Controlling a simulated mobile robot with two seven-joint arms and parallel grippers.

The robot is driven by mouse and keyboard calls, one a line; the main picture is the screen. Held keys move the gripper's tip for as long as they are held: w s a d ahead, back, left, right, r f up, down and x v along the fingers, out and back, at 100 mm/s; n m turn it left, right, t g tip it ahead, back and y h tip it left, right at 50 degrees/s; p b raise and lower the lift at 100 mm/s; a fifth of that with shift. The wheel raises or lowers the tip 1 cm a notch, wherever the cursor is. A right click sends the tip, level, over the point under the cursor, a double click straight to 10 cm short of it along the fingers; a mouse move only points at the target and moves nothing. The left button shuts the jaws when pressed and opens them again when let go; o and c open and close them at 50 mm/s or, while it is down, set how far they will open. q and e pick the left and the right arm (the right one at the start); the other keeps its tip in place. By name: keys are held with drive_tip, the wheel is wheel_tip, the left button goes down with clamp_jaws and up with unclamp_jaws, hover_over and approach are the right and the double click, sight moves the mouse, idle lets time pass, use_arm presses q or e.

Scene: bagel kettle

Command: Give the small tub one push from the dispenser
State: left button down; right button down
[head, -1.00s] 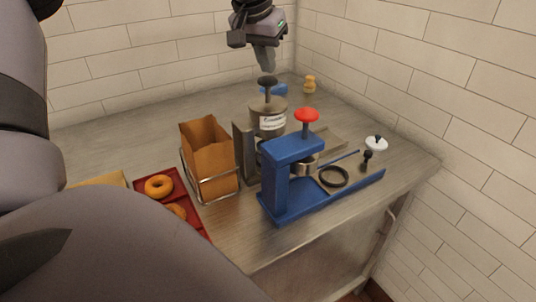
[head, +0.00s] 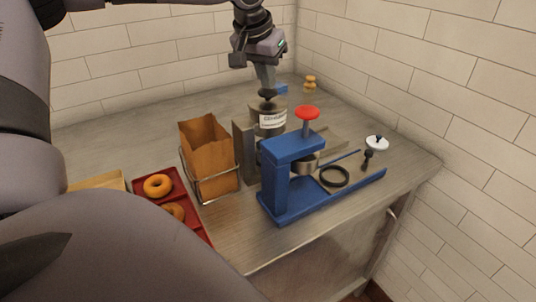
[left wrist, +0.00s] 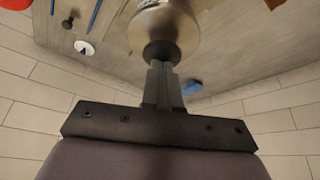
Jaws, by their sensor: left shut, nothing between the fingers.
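The dispenser (head: 267,118) is a steel cylinder with a white label, standing on a grey stand behind the blue press. Its dark plunger knob (head: 268,97) sits low, close to the cylinder top. My left gripper (head: 267,91) is shut and points down with its fingertips at the knob, seemingly touching it. In the left wrist view the closed fingertips (left wrist: 161,66) meet the dark knob (left wrist: 161,52), with the steel cylinder (left wrist: 163,27) beyond. I cannot make out the small tub; the space below the dispenser is largely hidden. My right gripper is not in view.
A blue press with a red knob (head: 307,113) stands in front. A brown paper bag (head: 208,155) in a wire holder is left, beside a red tray (head: 196,217) with bagels. A black ring (head: 334,176) and white lid (head: 377,143) lie right.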

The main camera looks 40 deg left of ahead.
use_arm(q)
drive_tip(key=shift+s, duration=0.1)
idle(0.3)
wheel_tip(320, 180, up, 2)
drive_tip(key=shift+r+p, duration=0.1)
drive_tip(key=shift+p, duration=1.05)
drive_tip(key=shift+r, duration=1)
wheel_tip(320, 180, up, 6)
